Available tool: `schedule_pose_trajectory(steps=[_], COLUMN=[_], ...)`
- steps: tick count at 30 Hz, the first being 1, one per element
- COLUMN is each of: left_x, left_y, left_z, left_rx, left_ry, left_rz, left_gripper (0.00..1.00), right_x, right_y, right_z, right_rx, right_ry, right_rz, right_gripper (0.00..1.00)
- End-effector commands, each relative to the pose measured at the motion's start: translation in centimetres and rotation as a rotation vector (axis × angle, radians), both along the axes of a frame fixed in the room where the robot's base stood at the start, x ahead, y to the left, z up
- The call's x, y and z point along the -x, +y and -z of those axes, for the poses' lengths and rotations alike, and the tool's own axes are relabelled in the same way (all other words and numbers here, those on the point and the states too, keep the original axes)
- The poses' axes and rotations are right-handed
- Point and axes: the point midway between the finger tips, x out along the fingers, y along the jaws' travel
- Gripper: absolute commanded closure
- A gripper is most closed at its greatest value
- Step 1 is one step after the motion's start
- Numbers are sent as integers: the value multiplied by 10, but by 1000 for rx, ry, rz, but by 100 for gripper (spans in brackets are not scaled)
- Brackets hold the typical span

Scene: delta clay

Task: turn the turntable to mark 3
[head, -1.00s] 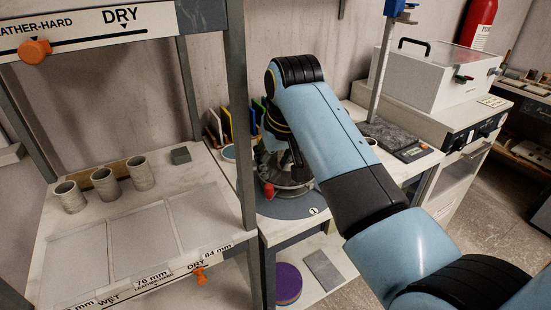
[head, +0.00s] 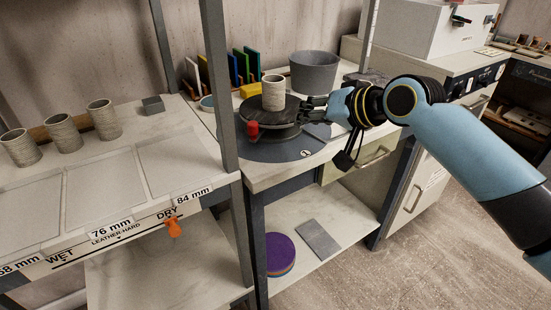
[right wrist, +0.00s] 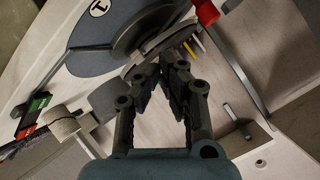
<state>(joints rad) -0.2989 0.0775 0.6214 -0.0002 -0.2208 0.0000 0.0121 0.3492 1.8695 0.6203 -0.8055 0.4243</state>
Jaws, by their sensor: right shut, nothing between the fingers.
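The turntable (head: 284,116) is a dark round disc on a blue-grey base plate (head: 278,150), on the white bench. A "1" mark (head: 305,153) shows at the plate's front right; I see no mark 3. A red knob (head: 253,130) sits at the disc's front left rim. A ribbed clay cylinder (head: 274,92) stands upright on the disc. My right gripper (head: 308,106) is shut and empty, at the disc's right edge. In the right wrist view the fingertips (right wrist: 166,58) are close by the rim; contact is unclear. The red knob (right wrist: 206,12) is to their upper right. My left gripper is out of view.
A grey bucket (head: 314,74) stands behind the disc on the right. Coloured upright boards (head: 220,70) and a yellow block (head: 250,90) are behind left. A rack post (head: 218,90) rises at left. Several clay cylinders (head: 103,119) stand on the left shelf.

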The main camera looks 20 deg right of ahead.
Motion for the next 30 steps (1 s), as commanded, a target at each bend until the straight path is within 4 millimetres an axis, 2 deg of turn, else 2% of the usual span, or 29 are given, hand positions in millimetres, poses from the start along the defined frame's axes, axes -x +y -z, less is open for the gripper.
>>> schedule_pose_trajectory(steps=[1,6,9,12,15,20,26,30], left_x=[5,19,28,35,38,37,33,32], left_y=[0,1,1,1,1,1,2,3], left_z=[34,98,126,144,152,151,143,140], left_rx=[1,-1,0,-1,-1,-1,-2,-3], left_ry=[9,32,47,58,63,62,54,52], left_rz=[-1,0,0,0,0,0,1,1], left_gripper=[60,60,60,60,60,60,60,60], right_x=[10,42,57,66,71,69,52,30], right_y=[-8,-17,-20,-23,-25,-25,-18,-8], right_z=[24,32,34,34,32,26,22,24], right_rx=[-71,-435,-637,-790,-883,-932,-935,-935], right_ry=[-35,-133,-139,-127,-117,-116,-124,-123], right_rz=[3,21,42,70,92,106,106,106], right_gripper=[100,100,100,100,100,100,100,100])
